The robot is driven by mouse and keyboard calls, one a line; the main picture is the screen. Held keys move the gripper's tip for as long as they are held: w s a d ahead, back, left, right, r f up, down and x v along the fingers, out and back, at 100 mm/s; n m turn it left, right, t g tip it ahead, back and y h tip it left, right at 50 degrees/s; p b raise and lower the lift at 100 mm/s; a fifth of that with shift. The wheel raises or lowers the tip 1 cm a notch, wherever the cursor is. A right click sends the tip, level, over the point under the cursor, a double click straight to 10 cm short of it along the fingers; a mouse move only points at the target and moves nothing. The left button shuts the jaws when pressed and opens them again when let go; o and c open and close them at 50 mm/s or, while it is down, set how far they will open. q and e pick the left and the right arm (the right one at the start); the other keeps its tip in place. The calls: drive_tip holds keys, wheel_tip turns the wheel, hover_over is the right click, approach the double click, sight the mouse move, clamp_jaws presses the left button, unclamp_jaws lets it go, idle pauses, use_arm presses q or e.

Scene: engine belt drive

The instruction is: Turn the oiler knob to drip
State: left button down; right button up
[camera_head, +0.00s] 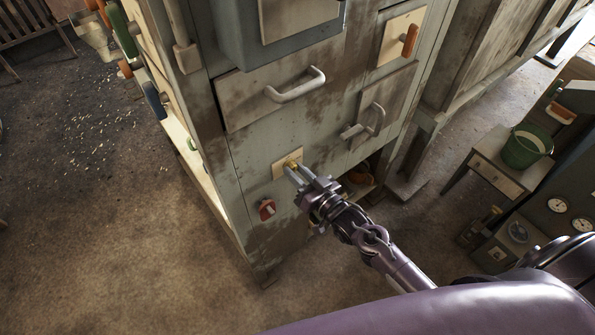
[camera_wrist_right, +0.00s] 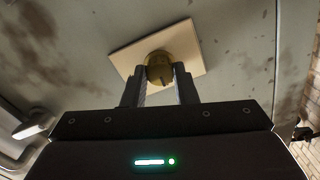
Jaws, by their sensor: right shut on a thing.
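The oiler knob is a small brass knob (camera_head: 292,163) on a pale square plate (camera_head: 280,172), low on the front of a worn grey-green cabinet (camera_head: 245,180). My right gripper (camera_head: 299,174) reaches the knob from the lower right and is shut on it. In the right wrist view the brass knob (camera_wrist_right: 160,70) sits between the two fingertips (camera_wrist_right: 160,82), in front of the pale plate (camera_wrist_right: 190,42). The fingers partly hide the knob, and I cannot read any marks on it. My left gripper is not in view.
A red knob (camera_head: 267,208) sits just below left of the plate. Metal handles (camera_head: 296,86) and a lever (camera_head: 366,124) stick out above. A green bucket (camera_head: 525,147) stands on a small table at the right. The floor at the left is open.

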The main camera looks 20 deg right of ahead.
drive_tip(key=m+p, duration=0.1)
drive_tip(key=m, duration=0.3)
drive_tip(key=shift+r+p, duration=0.1)
drive_tip(key=shift+p, duration=0.25)
drive_tip(key=m+p, duration=0.1)
drive_tip(key=m, duration=0.3)
drive_tip(key=shift+m+p, duration=0.3)
drive_tip(key=shift+p, duration=0.1)
drive_tip(key=m+p, duration=0.1)
drive_tip(key=m, duration=0.2)
drive_tip(key=m+p, duration=0.1)
drive_tip(key=m, duration=0.2)
drive_tip(key=shift+t+h, duration=0.3)
drive_tip(key=shift+m+p, duration=0.75)
drive_tip(key=shift+m, duration=0.75)
drive_tip(key=shift+f, duration=0.2)
drive_tip(key=o, duration=1)
drive_tip(key=shift+s, duration=0.1)
